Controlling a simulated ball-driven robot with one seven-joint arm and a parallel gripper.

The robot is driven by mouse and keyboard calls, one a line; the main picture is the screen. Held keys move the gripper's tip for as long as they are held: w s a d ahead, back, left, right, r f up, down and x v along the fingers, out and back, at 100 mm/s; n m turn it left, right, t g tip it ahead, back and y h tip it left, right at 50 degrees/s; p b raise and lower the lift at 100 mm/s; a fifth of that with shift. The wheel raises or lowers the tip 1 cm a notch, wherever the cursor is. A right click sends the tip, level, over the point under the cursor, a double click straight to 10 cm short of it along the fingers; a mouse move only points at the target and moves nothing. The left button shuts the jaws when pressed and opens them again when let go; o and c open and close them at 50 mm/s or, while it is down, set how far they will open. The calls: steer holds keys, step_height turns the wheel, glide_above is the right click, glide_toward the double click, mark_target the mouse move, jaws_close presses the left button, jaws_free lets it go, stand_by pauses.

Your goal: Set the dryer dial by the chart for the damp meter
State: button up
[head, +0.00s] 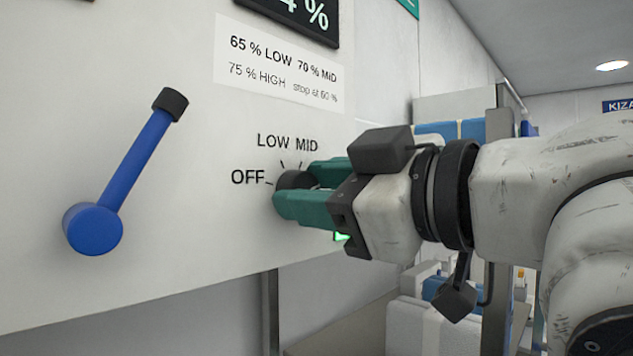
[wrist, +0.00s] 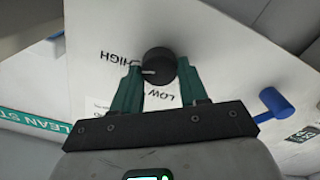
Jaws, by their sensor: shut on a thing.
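The dark round dial (head: 294,180) sits on the white panel with OFF, LOW and MID printed around it. My green-fingered gripper (head: 305,188) is shut on the dial, one finger on each side. The wrist view also shows the dial (wrist: 158,62) between the fingers, with HIGH and LOW readable nearby. A pale mark shows on the dial; I cannot tell which setting it points to. The chart (head: 280,66) reads 65 % LOW, 70 % MID, 75 % HIGH, stop at 60 %. The damp meter (head: 297,17) is cut off at the top; only "4 %" shows.
A blue lever (head: 132,172) with a black end is on the panel left of the dial. Another dark display (head: 62,12) is cut off at top left. Shelves with pale and blue stacked items (head: 412,325) stand behind my arm.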

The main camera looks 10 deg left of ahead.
steer(key=shift+w+f+m, duration=0.1)
steer(key=shift+m, duration=0.2)
steer(key=o, duration=1)
steer(key=shift+o, duration=0.2)
steer(key=shift+d, duration=0.1)
steer(key=b+v, duration=0.3)
steer(key=v, duration=0.7)
steer(key=shift+s+d, duration=0.25)
steer(key=shift+s, duration=0.05)
